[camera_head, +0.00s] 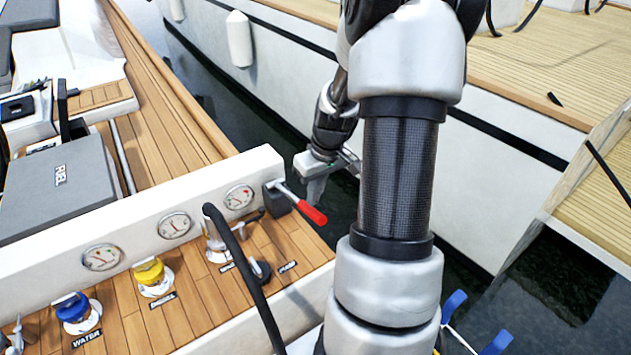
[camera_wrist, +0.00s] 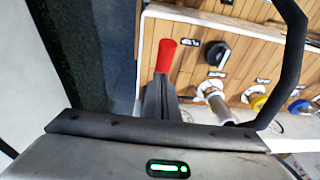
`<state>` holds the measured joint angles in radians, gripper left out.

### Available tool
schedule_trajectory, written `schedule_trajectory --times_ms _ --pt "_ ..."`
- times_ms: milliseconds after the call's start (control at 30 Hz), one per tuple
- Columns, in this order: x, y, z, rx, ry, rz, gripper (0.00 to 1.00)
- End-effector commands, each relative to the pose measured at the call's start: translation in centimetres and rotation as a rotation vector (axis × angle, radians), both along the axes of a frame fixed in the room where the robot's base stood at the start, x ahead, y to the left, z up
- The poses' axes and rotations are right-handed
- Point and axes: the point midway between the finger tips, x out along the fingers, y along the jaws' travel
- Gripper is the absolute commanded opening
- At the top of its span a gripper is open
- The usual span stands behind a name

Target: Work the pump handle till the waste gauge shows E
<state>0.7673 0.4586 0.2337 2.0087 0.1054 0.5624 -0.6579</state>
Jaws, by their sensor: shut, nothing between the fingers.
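The pump handle, a lever with a red grip (camera_head: 312,215), sticks out from a dark box (camera_head: 278,198) at the right end of the white panel. The red grip also shows in the wrist view (camera_wrist: 166,56). My gripper (camera_head: 316,190) is shut and empty, pointing down just beyond the red grip, over the water side. I cannot tell whether it touches the handle. The gauge nearest the handle (camera_head: 238,197) has a white face with red marks. Its label and needle reading are too small to read, so I cannot tell surely that it is the waste gauge.
Two more gauges (camera_head: 174,225) sit along the panel. Yellow (camera_head: 150,271) and blue (camera_head: 75,310) deck fittings stand below it. A black hose (camera_head: 243,268) arches in front of the panel. A white hull (camera_head: 480,185) lies across the narrow strip of water.

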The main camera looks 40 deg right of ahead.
Motion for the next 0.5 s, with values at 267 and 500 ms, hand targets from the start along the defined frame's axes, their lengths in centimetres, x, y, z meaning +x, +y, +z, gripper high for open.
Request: schedule_trajectory --times_ms 267,500 --pt "-0.14 0.13 -0.57 0.0 0.0 0.001 0.0" --pt "-0.27 0.12 -1.01 0.002 -0.009 0.0 0.0"
